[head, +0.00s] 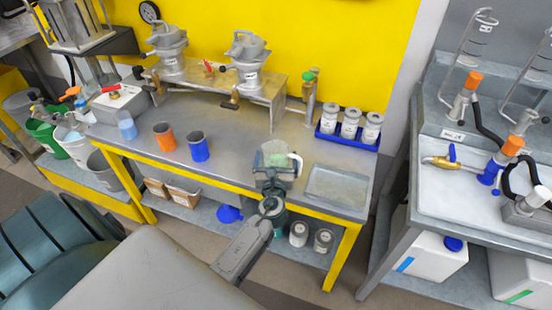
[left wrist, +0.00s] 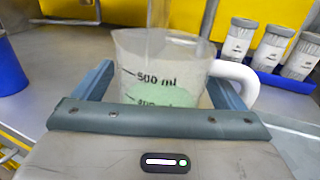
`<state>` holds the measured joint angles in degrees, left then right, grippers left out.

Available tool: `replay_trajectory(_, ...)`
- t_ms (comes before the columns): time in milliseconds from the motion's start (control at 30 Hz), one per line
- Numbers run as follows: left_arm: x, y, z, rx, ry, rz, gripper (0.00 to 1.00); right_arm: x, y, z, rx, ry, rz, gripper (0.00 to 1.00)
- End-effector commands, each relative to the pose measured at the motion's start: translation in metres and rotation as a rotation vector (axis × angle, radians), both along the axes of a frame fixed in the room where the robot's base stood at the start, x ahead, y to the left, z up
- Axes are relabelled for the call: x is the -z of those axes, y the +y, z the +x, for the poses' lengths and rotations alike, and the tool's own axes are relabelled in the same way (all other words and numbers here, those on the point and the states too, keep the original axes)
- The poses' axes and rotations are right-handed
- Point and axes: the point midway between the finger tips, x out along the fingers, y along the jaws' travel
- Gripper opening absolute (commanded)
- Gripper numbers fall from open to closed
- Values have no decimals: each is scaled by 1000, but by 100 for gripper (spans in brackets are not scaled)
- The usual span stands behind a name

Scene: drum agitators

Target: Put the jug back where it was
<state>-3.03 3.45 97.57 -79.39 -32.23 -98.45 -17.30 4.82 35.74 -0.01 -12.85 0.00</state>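The jug (head: 279,160) is clear, with a white handle on its right and pale green contents. It is upright near the front edge of the bench, left of a shallow grey tray (head: 338,187). In the left wrist view the jug (left wrist: 165,70) shows a 500 ml mark. My left gripper (head: 271,182) reaches it from the front. Its two blue-grey fingers (left wrist: 162,92) lie along both sides of the jug and appear shut on it, the right one between wall and handle. Whether the jug's base touches the bench is hidden. My right gripper is not in view.
A blue cup (head: 198,147) and an orange cup (head: 164,137) stand to the left. A raised shelf (head: 262,92) carries two metal agitators. Bare bench (head: 235,125) lies between the cups and jug.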

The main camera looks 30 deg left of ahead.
Motion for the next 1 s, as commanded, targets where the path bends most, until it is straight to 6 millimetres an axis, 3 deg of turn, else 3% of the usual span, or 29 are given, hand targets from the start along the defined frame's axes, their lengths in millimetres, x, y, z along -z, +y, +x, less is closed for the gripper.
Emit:
replay_trajectory(300, -7, 0, 0, 0, -1, 1, 92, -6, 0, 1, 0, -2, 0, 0)
replay_trajectory(800, -1, -51, -83, -1, 1, -3, 92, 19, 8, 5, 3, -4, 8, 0)
replay_trajectory(1000, -3, -61, -100, -1, 0, 0, 92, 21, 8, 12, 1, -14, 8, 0)
